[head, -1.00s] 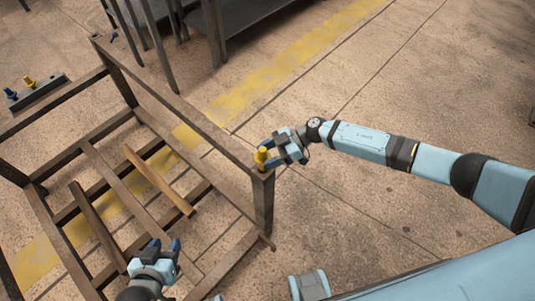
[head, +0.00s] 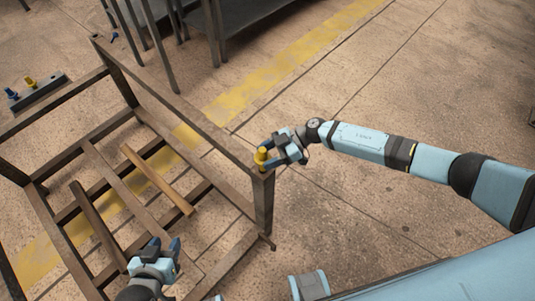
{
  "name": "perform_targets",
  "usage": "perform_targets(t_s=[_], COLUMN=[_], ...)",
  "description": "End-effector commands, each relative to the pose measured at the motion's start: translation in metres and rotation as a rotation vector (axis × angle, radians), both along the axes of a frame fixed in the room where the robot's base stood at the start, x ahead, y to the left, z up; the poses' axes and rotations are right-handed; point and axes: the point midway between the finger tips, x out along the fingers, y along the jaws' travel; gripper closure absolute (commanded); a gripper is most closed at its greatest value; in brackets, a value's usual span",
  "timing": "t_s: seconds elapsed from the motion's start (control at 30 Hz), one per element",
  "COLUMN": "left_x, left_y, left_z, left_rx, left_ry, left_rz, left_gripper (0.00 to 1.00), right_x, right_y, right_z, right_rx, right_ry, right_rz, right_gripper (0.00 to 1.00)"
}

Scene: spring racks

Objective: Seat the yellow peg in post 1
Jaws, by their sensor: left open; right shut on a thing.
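The yellow peg (head: 261,156) stands upright at the top of the near right corner post (head: 264,205) of the brown metal rack. My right gripper (head: 268,156) comes from the right and is shut on the peg. I cannot tell how deep the peg sits in the post, as the fingers cover its lower part. No number shows on the post. My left gripper (head: 163,247) is open and empty, over the lower front part of the rack.
A dark holder (head: 40,93) at the far left bears another yellow peg (head: 30,83) and a blue peg (head: 11,94). Dark metal shelving (head: 262,14) stands behind. The floor at right is clear.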

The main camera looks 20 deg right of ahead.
Motion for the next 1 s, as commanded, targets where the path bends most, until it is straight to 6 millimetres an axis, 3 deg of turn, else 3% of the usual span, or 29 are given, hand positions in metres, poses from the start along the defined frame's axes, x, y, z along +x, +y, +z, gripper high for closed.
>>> perform_targets(t_s=[1.0], left_x=[-0.0001], left_y=[0.0], left_z=[0.0068], left_rx=[0.0], left_ry=[0.0], left_rz=[0.0], left_gripper=[0.57], right_x=[0.0006], right_y=[0.0004], right_z=[0.0013], right_rx=[0.002], right_ry=[-0.002], right_rz=[0.001], right_gripper=[0.88])
